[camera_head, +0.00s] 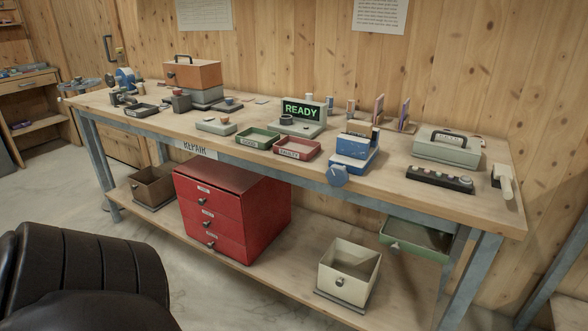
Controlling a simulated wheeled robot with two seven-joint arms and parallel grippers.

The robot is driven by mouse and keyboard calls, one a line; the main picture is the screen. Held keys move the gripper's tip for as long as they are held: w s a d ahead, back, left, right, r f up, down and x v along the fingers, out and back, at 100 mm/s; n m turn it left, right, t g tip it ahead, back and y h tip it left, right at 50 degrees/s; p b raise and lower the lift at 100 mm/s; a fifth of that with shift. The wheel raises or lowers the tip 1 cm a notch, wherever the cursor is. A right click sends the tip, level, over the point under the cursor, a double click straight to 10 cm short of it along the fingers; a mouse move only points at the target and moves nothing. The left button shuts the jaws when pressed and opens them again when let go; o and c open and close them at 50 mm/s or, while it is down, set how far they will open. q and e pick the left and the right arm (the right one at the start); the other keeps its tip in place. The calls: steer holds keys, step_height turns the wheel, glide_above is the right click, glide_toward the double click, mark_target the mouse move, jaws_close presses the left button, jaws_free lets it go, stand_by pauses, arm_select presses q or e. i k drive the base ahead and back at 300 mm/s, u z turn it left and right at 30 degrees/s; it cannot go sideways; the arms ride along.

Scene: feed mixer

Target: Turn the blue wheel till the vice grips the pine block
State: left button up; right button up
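A small blue vice (351,151) stands near the front edge of the workbench, right of the middle. Its blue wheel (337,175) is on the near side and hangs over the bench's front edge. A pale wood piece (360,128), which looks like the pine block, shows at the top of the vice, partly hidden by the blue body. I cannot tell from here whether the jaws touch it. Neither of my grippers is in view, and nothing is touching the wheel.
The workbench (455,198) also holds a READY display (301,110), a green tray (257,138), a red tray (297,149) and a black switch strip (440,179). Below are red drawers (225,215) and a cream bin (348,272). A black padded shape (85,270) fills the lower left.

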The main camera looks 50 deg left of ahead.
mark_target(337, 175)
steer(key=u, duration=4.75)
steer(key=i, duration=0.05)
steer(key=z, duration=3.4)
